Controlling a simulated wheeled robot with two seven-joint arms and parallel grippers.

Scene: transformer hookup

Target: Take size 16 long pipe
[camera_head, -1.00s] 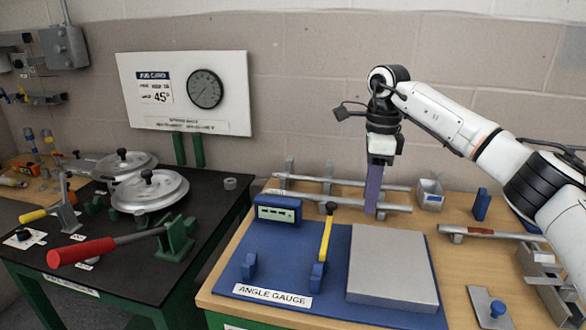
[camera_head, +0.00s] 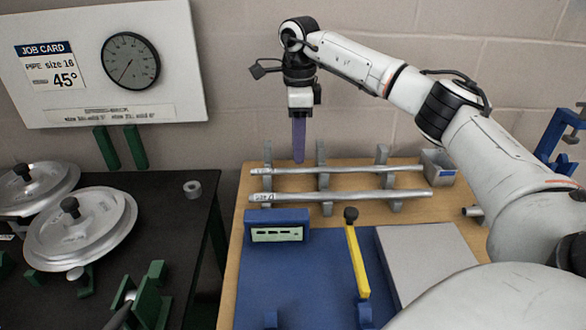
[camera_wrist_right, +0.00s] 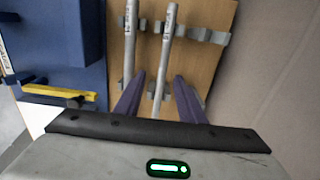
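Two long grey pipes lie parallel across a rack on the wooden bench: the rear pipe (camera_head: 350,169) and the front pipe (camera_head: 350,194). Each has a small label near its left end; the writing is too small to read surely. My right gripper (camera_head: 298,160) points down, its purple fingertips just above and behind the left part of the rear pipe. In the right wrist view its two fingers (camera_wrist_right: 158,80) are apart, with the rear pipe (camera_wrist_right: 167,45) seen between them and the front pipe (camera_wrist_right: 130,45) outside, to the left. It looks empty. My left gripper is out of view.
The job card (camera_head: 52,65) on the wall board reads pipe size 16, 45°. A blue angle-gauge mat (camera_head: 310,285) with a yellow lever (camera_head: 357,262) lies in front of the rack. A grey metal box (camera_head: 438,166) stands right of the pipes.

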